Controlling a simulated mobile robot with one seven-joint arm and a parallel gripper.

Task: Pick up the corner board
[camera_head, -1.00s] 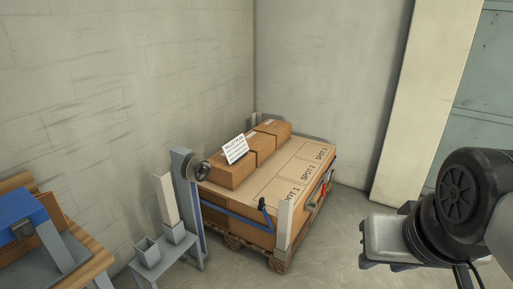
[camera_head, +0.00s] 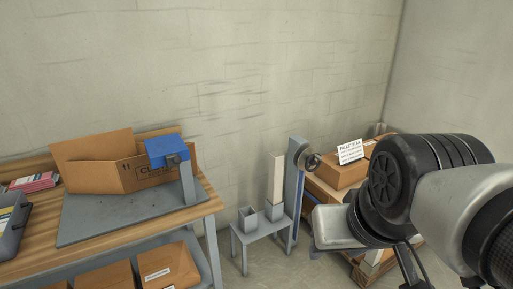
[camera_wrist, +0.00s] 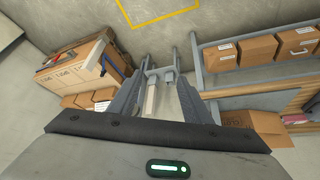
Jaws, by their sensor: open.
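The corner board (camera_head: 275,180) is a pale, narrow upright strip standing in a grey square holder on a small grey stand (camera_head: 262,230), between the workbench and the pallet. In the wrist view, the pale corner board (camera_wrist: 151,100) shows between my gripper's fingers, at a distance that I cannot judge. My gripper (camera_wrist: 160,80) is open, with one dark finger on each side and nothing visibly held. In the head view my arm fills the right side, and its fingertips cannot be made out.
A second, empty holder (camera_head: 248,217) stands beside the board. A grey post with a handwheel (camera_head: 308,160) rises just right of it. The pallet of cartons (camera_wrist: 75,72) stands beyond. A workbench (camera_head: 120,245) with an open carton (camera_head: 95,162) is on the left.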

